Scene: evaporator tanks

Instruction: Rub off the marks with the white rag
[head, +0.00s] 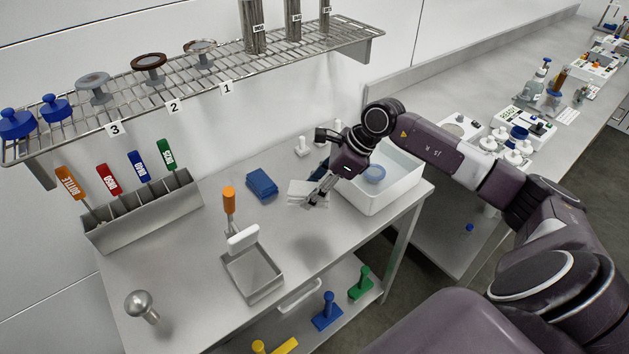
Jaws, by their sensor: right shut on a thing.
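My right gripper (318,195) reaches in from the right over the steel table. It is shut on the white rag (301,190), which shows at its fingertips; how much the fingers cover is hard to see. The rag is close above or on the table; I cannot tell which. A faint dark patch (315,247) shows on the tabletop in front of the gripper; I cannot tell whether it is a mark or a shadow. No other mark is clear. My left gripper is not in view.
A folded blue cloth (262,183) lies left of the rag. A white basin (392,187) stands close on the right. A steel tray (252,274) with a white-headed tool sits front left, near a rack (147,217) of coloured handles. A wire shelf (190,78) overhangs the back.

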